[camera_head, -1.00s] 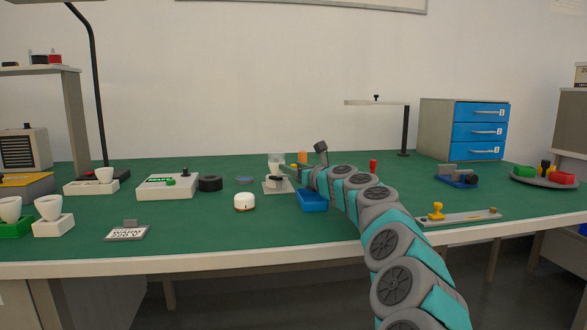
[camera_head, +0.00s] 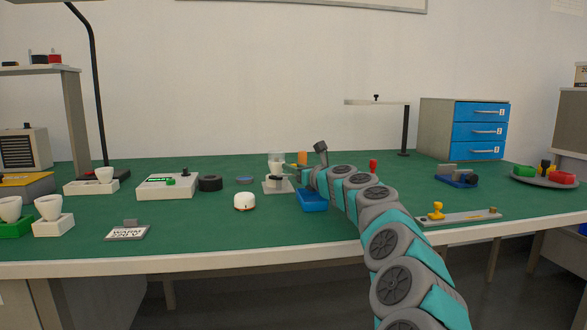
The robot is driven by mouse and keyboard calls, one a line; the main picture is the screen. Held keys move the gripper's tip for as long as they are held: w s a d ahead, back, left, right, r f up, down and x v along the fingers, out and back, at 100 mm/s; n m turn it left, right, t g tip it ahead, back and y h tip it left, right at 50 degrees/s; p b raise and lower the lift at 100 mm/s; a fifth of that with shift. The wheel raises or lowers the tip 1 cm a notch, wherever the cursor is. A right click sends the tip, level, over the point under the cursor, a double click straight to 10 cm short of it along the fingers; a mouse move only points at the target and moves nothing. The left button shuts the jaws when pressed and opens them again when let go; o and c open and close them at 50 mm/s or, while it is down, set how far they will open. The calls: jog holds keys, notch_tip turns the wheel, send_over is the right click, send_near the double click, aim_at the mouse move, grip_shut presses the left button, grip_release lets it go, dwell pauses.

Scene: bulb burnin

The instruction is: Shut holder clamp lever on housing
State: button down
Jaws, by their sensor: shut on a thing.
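The holder (camera_head: 275,187) is a small light-grey stand at the middle of the green bench. A white housing (camera_head: 276,169) with a paler top stands upright in it. My gripper (camera_head: 295,169) reaches in from the right at the housing's side and is small in this view. It is shut on the clamp lever, which is mostly hidden by the fingers. I cannot make out the lever's exact angle.
A black ring (camera_head: 210,184) lies further left.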

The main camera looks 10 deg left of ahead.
jog(key=shift+s+m+t+h, duration=0.1)
jog(key=shift+m+t+h, duration=0.2)
jog(key=shift+h, duration=0.1)
jog(key=shift+s+m+t+h, duration=0.3)
jog(key=shift+m+t+h, duration=0.2)
jog(key=shift+m+h, duration=0.35)
jog(key=shift+s+m+t+h, duration=0.3)
jog(key=shift+m+t+h, duration=0.25)
jog(key=shift+h, duration=0.5)
jog(key=m+h, duration=0.2)
jog(key=h, duration=0.1)
jog(key=s+m+t+h, duration=0.1)
jog(key=h, duration=0.1)
jog(key=shift+s+a+m+h, duration=0.15)
jog(key=shift+a+m+h, duration=0.05)
jog(key=shift+m+h, duration=0.2)
jog(key=m+h, duration=0.2)
jog(key=h, duration=0.1)
jog(key=s+m+h+p, duration=0.1)
jog(key=h, duration=0.1)
jog(key=shift+a+r, duration=0.2)
jog(key=shift+a, duration=0.05)
jog(key=shift+s+a+m+g+h+p, duration=0.15)
jog(key=shift+m+g+h+p, duration=0.3)
jog(key=shift+m+h, duration=0.35)
jog(key=shift+s+f+h, duration=0.1)
jog(key=shift+h, duration=0.5)
jog(key=c, duration=0.7)
grip_release()
jog(key=shift+c, duration=0.2)
